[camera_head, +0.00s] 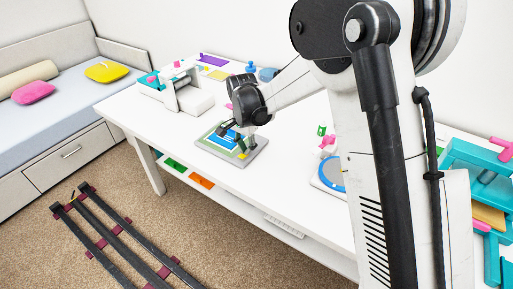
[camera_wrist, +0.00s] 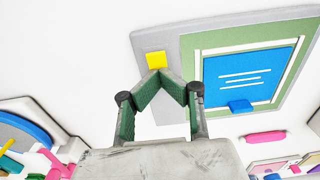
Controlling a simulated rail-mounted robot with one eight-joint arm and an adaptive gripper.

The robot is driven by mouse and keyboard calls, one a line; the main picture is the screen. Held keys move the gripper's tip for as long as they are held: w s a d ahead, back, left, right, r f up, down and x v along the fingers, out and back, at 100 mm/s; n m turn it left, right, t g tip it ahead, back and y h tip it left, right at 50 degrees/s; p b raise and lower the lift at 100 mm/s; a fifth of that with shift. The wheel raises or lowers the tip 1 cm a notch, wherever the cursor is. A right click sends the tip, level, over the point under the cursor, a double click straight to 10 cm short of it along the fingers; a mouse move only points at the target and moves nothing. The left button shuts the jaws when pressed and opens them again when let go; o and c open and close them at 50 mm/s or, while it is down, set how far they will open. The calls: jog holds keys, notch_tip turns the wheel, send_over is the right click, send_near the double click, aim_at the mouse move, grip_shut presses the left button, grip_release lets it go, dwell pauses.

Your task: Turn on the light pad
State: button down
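The light pad is a grey board (camera_head: 257,150) on the white table, with a green-bordered blue sheet with white lines on it. In the wrist view the grey board (camera_wrist: 150,42) fills the upper right, with a small yellow square button (camera_wrist: 156,61) near its left corner. My gripper (camera_wrist: 160,74) has its fingertips together, with nothing seen between them. The tips appear right at the near edge of the yellow button; I cannot tell whether they touch it. In the head view my gripper (camera_head: 241,148) points down over the pad. I cannot tell whether the pad is lit.
A white machine (camera_head: 190,95) stands on the table left of the pad. A blue round item (camera_head: 331,172) and small pink and green pieces lie to the right. Teal blocks (camera_head: 480,160) stand at the far right. Dark rails (camera_head: 110,235) lie on the carpet.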

aim_at(242, 155)
jog(key=shift+s+f, duration=0.1)
jog(key=shift+s, duration=0.05)
jog(key=shift+s+a+r, duration=0.2)
jog(key=shift+s+a, duration=0.3)
jog(key=shift+s, duration=0.1)
notch_tip(242, 155, up, 14)
jog(key=p, duration=0.2)
jog(key=shift+s+a+p, duration=0.15)
jog(key=shift+s+p, duration=0.05)
jog(key=shift+p, duration=0.15)
dwell(0.5)
